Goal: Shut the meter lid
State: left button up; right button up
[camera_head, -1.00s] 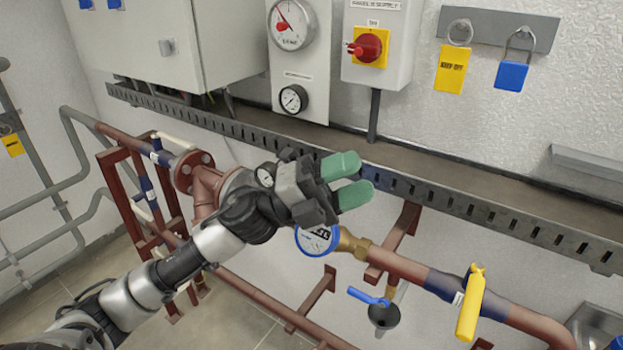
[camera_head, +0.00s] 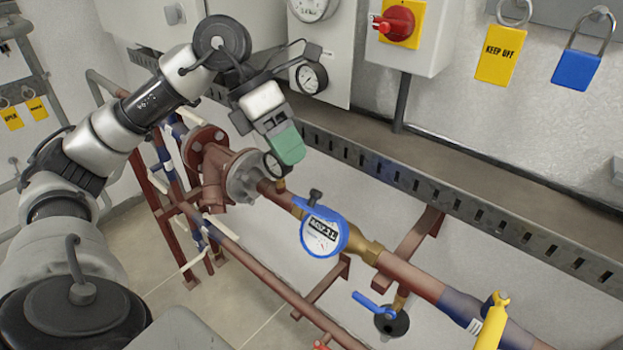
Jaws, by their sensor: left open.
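The water meter (camera_head: 323,234) sits on the pipe near the middle of the view. Its round face has a blue rim, and its printed dial shows uncovered. A blue part with a small dark tab (camera_head: 315,198) stands at the meter's upper edge; it looks like the lid, raised and seen nearly edge-on. My left gripper (camera_head: 287,148) has green fingertips and is above and to the left of the meter, apart from it. It is open, with nothing seen between its fingers. My right gripper is not in view.
A slotted metal tray (camera_head: 440,195) runs along the wall behind the meter. A blue-handled valve (camera_head: 375,304) and a yellow handle (camera_head: 491,325) are to the right. Free room lies above the meter.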

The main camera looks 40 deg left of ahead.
aim_at(313, 189)
pick_arm(q)
jog(key=p+x, duration=0.1)
jog(key=x, duration=0.6)
jog(key=shift+d+f, duration=0.1)
grip_shut()
